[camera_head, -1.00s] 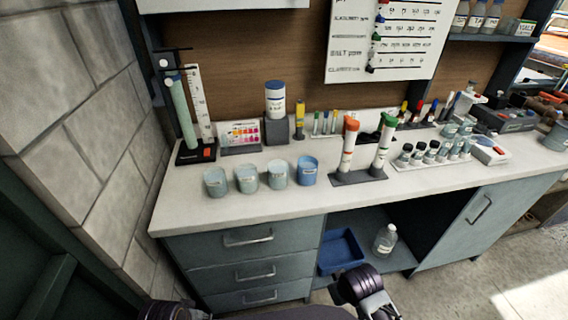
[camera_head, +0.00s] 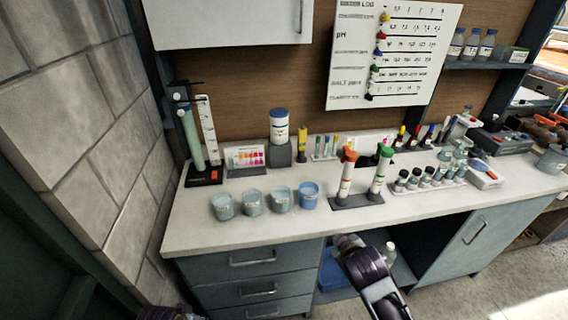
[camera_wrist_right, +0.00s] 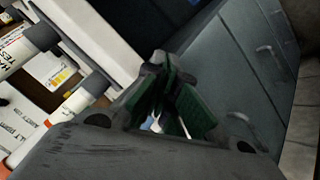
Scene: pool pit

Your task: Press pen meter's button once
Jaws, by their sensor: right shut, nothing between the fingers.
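A slim yellow upright device (camera_head: 302,145), which looks like the pen meter, stands at the back of the counter in the head view, right of a blue-capped white jar. Its button is too small to make out. My right gripper (camera_wrist_right: 163,78) shows in the right wrist view with its green-padded fingers shut and empty. It is in front of the counter and cabinet, apart from the yellow device. In the head view, my right arm rises from the bottom edge in front of the counter. Only a dark piece of my left arm shows at bottom left; its gripper is out of view.
Several cups (camera_head: 252,202) stand along the counter's (camera_head: 240,233) front. A rack with an orange-capped tube (camera_head: 345,175) and a green-capped tube (camera_head: 380,170) stands right of them. The blue-capped jar (camera_head: 279,127) and a colour chart (camera_head: 246,158) are at the back. Bare counter lies at front left.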

